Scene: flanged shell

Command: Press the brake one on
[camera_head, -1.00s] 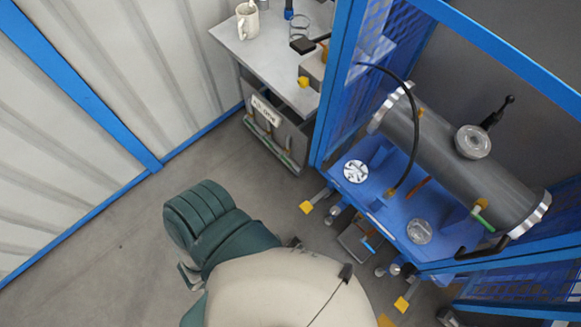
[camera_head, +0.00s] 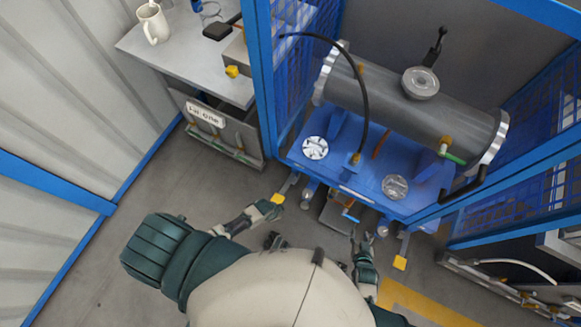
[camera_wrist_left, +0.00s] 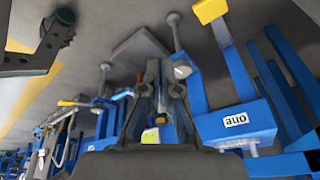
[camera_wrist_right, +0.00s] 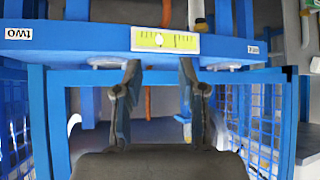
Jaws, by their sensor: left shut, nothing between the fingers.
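A blue wheeled frame (camera_head: 325,172) stands ahead. Yellow-ended pedals stick out low at its left (camera_head: 278,198) and right (camera_head: 400,262) corners. In the left wrist view, a plate reading "one" (camera_wrist_left: 235,120) is on a blue part, near a yellow-ended bar (camera_wrist_left: 210,10). The right wrist view shows a "two" plate (camera_wrist_right: 20,33) at left and a "one" plate (camera_wrist_right: 253,49) at right. My left gripper (camera_wrist_left: 161,75) is shut and empty; its contact with a pedal cannot be told. My right gripper (camera_head: 362,238) is open and empty before the frame, its fingers apart in its wrist view (camera_wrist_right: 160,72).
A grey flanged cylinder (camera_head: 410,100) lies on the frame, with a black hose (camera_head: 362,90) beside it. A workbench (camera_head: 190,45) with a mug (camera_head: 153,22) stands at left. Bare floor (camera_head: 200,180) lies at left.

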